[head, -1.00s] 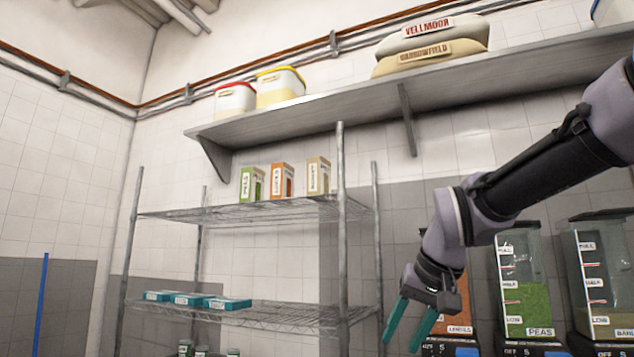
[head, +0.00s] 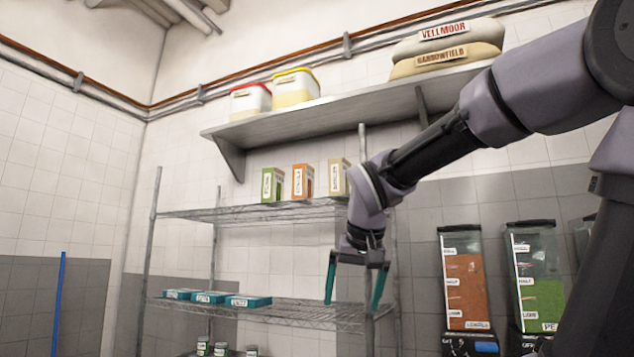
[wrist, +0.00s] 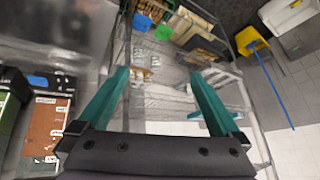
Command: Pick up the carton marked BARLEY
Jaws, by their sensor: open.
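Three upright cartons stand in a row on the upper wire shelf in the head view: a green one (head: 271,185), an orange one (head: 302,182) and a tan one (head: 338,178). Their upright labels are small and blurred; the tan one seems to read BARLEY, but I cannot be sure. My gripper (head: 353,303) is open and empty, pointing down, below and slightly right of the tan carton in the picture. My forearm passes close to the tan carton's right side in the picture. The open fingers also show in the wrist view (wrist: 159,74), with nothing between them.
Teal boxes (head: 248,301) lie on the lower wire shelf (head: 310,313). Two tubs (head: 295,90) and sacks (head: 446,62) sit on the wall shelf (head: 330,108) above. Clear dispensers (head: 466,285) stand at right. A rack post (head: 362,140) rises near my arm.

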